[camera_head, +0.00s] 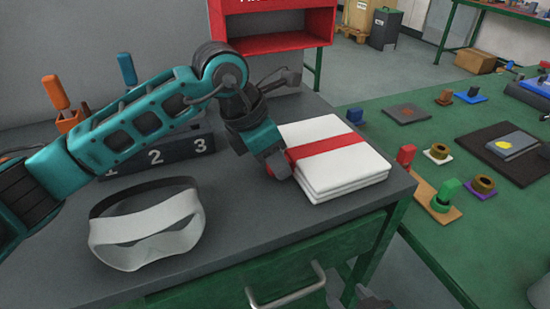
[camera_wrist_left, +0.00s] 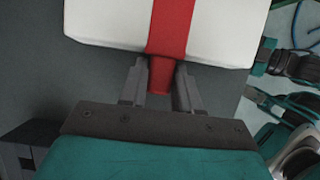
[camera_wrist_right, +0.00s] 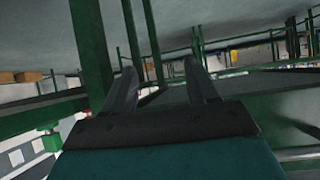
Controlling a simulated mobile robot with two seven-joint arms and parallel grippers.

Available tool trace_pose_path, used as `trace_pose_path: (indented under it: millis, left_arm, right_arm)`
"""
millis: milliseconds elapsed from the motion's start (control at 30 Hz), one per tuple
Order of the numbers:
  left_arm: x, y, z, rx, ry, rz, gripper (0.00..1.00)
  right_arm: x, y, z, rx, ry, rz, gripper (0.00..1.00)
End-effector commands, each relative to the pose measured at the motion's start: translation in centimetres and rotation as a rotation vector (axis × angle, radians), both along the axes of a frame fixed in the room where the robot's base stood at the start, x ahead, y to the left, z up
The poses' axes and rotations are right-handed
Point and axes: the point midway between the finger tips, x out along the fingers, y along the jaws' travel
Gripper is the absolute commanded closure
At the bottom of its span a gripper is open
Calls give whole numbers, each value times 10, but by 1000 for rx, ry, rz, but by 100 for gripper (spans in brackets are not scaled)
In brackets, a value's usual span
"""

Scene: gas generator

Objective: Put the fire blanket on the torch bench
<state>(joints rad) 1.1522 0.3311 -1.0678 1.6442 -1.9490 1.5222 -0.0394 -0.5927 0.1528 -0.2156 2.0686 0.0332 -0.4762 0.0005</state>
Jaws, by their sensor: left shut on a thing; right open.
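The fire blanket (camera_head: 333,160) is a folded white stack with a red band, on the grey-topped cabinet (camera_head: 260,215). My left gripper (camera_head: 279,163) is at its left edge. In the left wrist view the left fingers (camera_wrist_left: 160,88) are shut on the red tab (camera_wrist_left: 160,76) that sticks out from the blanket (camera_wrist_left: 215,30). The blanket looks flat and seems to rest on the top. My right gripper (camera_wrist_right: 165,82) is open and empty in the right wrist view, low among green legs. I cannot tell for certain which surface is the torch bench.
White goggles (camera_head: 147,228) lie left of the blanket. A dark numbered rack (camera_head: 160,155) stands behind my left arm, near orange-handled tools (camera_head: 55,92). A green table (camera_head: 440,255) at right holds several small parts and mats; its near part is clear. A red cabinet (camera_head: 275,25) stands behind.

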Motion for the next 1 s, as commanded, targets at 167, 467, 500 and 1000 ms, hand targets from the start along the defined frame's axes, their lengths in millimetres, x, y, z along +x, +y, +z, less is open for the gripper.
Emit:
trace_pose_path:
  millis: [167, 467, 500, 1000]
  left_arm:
    - [0, 0, -1, -2, -2, 0, 100]
    - [0, 0, -1, 0, 0, 1, 43]
    - [0, 0, -1, 0, 0, 1, 43]
    - [-6, 18, 46, -1, -5, 2, 43]
  right_arm:
    - [0, 1, -2, 3, 0, -2, 42]
    - [0, 1, -1, 4, 0, -3, 42]
    - [0, 1, -1, 4, 0, -3, 42]
    - [0, 1, 7, 3, 0, -3, 42]
